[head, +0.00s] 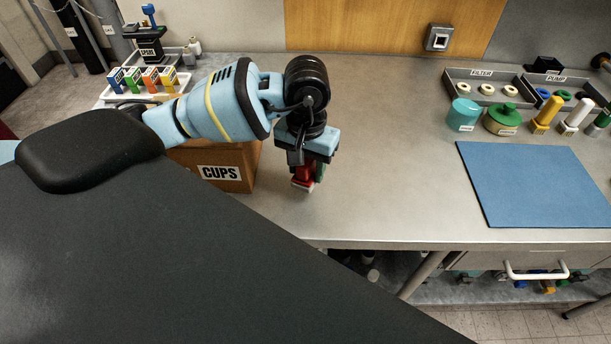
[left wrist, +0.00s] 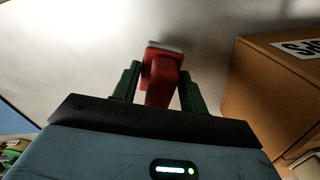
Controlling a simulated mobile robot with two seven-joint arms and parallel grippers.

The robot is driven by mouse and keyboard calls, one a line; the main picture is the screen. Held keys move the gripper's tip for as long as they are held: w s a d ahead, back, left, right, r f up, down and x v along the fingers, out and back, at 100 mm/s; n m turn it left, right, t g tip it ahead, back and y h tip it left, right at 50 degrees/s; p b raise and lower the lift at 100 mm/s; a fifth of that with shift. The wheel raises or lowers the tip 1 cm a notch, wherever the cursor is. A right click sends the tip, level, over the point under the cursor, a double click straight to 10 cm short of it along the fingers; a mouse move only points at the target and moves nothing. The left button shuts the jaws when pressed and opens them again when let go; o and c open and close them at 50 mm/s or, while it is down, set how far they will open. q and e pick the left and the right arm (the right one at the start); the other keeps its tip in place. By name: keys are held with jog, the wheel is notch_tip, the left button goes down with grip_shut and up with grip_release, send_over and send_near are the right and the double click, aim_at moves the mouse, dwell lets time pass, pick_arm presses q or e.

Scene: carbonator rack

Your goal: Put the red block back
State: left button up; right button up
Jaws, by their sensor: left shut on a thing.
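The red block (head: 302,174) hangs below my left gripper (head: 309,168) in the head view, over the steel bench. It has a pale end that points down. In the left wrist view the red block (left wrist: 163,72) sits between the two green fingers of the left gripper (left wrist: 160,88), which is shut on it. I cannot tell for certain whether its lower end touches the bench. My right gripper is not in view.
A cardboard box marked CUPS (head: 221,173) stands just left of the gripper. A white tray (head: 148,99) with several coloured packs is at the back left. A blue mat (head: 535,185), jars and labelled FILTER and PUMP bins are at right. Bench between is clear.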

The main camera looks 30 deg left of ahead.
aim_at(306, 178)
pick_arm(q)
notch_tip(306, 178, down, 3)
jog(key=shift+f+p, duration=0.15)
jog(key=shift+p, duration=0.2)
jog(key=shift+f, duration=0.1)
jog(key=shift+f, duration=0.25)
jog(key=o, duration=1)
jog(key=shift+c, duration=0.2)
jog(key=shift+r, duration=0.1)
